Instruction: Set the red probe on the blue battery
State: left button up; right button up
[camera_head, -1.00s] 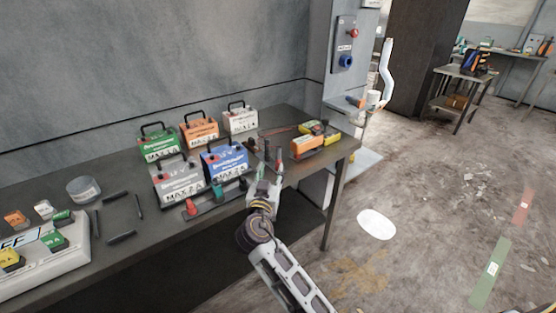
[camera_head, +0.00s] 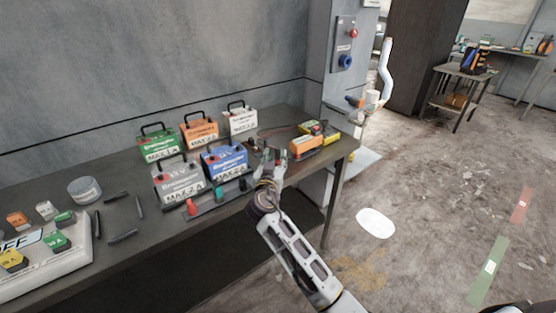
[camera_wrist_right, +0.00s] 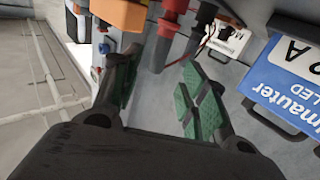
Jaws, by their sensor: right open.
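The blue battery (camera_head: 225,160) stands upright on the table in the front row, just left of my right gripper (camera_head: 271,157). Its blue label (camera_wrist_right: 290,65) fills the right edge of the wrist view. The red probe (camera_wrist_right: 165,32) shows at the top of the wrist view, beside a black one (camera_wrist_right: 196,36). My right gripper (camera_wrist_right: 160,82) is open and empty, its green-padded fingers spread on either side below the red probe. In the head view the fingers partly hide the probes. My left gripper is out of view.
Grey (camera_head: 178,183), green (camera_head: 158,146), orange (camera_head: 200,132) and white (camera_head: 240,120) batteries crowd around the blue one. A rail (camera_head: 212,203) with small coloured parts lies in front. An orange device (camera_head: 305,143) sits right of the gripper. The grey wall is behind.

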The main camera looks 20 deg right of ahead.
aim_at(278, 152)
jog(key=shift+p+x, duration=0.3)
jog(key=shift+x, duration=0.55)
jog(key=shift+d+x, duration=0.2)
jog(key=shift+x, duration=1.05)
jog(key=shift+w+d+p, duration=0.1)
jog(key=shift+w+p, duration=0.05)
jog(key=shift+p, duration=0.15)
jog(key=shift+w+d, duration=0.1)
jog(key=shift+w, duration=0.1)
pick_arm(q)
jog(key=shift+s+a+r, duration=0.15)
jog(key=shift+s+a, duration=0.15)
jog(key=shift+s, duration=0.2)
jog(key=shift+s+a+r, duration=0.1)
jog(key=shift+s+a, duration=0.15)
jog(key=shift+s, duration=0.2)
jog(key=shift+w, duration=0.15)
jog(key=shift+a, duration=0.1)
pick_arm(e)
grip_shut()
